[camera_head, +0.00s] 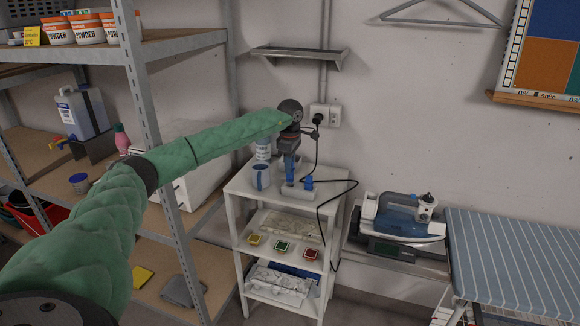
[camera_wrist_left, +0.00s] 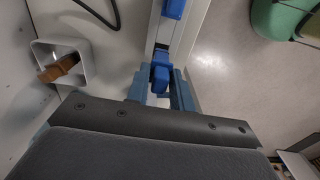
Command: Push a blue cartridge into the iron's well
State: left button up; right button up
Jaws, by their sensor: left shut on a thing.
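My left gripper (camera_head: 290,168) reaches down over the top of a small white shelf unit. In the left wrist view its two fingers (camera_wrist_left: 161,90) are shut on a blue cartridge (camera_wrist_left: 160,76), which is at a narrow pale holder (camera_wrist_left: 163,40). I cannot tell whether the cartridge is still seated there. Another blue cartridge (camera_wrist_left: 173,8) sits farther along the holder; it also shows in the head view (camera_head: 308,183). The blue and white iron (camera_head: 402,217) rests on its base to the right, away from the gripper. Its well cannot be made out. My right gripper is out of view.
The white shelf unit (camera_head: 238,228) carries a blue and white container (camera_head: 260,178) beside the gripper. A black cord (camera_head: 335,196) hangs across the unit's right side. A striped ironing board (camera_head: 515,255) stands at right. A metal rack (camera_head: 170,205) stands at left.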

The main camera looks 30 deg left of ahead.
pick_arm(q)
jog(key=shift+r, duration=0.9)
